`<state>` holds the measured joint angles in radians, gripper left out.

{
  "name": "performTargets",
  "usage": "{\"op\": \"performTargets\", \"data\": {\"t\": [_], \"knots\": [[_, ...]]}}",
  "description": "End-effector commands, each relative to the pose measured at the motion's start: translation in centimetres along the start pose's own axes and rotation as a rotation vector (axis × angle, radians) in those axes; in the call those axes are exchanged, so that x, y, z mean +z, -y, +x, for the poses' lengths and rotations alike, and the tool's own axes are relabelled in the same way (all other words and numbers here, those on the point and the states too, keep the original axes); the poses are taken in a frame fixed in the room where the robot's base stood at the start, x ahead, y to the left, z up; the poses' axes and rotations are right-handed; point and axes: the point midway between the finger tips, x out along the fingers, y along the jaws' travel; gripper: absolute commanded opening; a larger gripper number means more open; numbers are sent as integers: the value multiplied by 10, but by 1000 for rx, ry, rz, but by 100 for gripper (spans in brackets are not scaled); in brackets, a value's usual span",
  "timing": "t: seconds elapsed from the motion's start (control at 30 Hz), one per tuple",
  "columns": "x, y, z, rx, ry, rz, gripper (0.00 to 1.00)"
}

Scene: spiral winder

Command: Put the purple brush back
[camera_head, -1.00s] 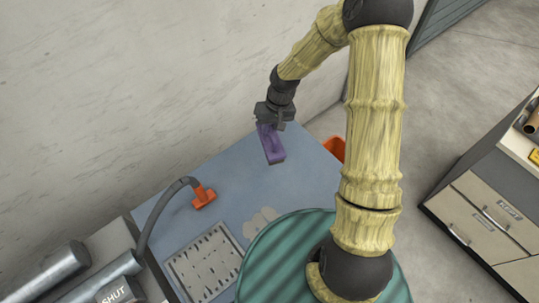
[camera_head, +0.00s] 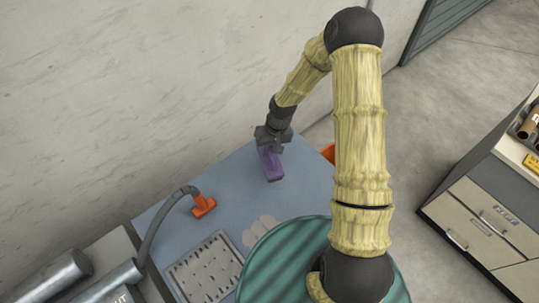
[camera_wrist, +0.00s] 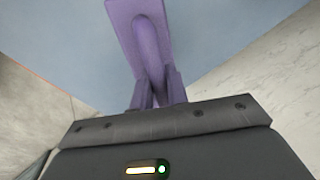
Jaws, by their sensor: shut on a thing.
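The purple brush (camera_head: 271,165) is at the far end of the blue-grey table (camera_head: 228,180) in the head view. My gripper (camera_head: 268,147) is above its far end and shut on it. In the wrist view the brush (camera_wrist: 143,35) stretches away from the jaws, and my gripper (camera_wrist: 158,100) has its fingers on either side of the brush's near part. Whether the brush touches the table top or hangs just over it, I cannot tell.
An orange nozzle on a grey hose (camera_head: 203,206) lies on the table. A perforated metal plate (camera_head: 207,268) is nearer. An orange bin (camera_head: 328,152) shows partly behind my arm. A wall borders the table's left side. A drawer cabinet (camera_head: 480,225) stands right.

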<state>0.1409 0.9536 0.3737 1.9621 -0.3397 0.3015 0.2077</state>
Motion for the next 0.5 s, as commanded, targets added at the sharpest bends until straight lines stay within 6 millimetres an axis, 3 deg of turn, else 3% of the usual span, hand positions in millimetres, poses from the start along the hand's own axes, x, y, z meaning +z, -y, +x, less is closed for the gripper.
{"op": "performTargets", "data": {"t": [0.5], "knots": [[0, -11, 40, 0, -1, 5, 0]]}}
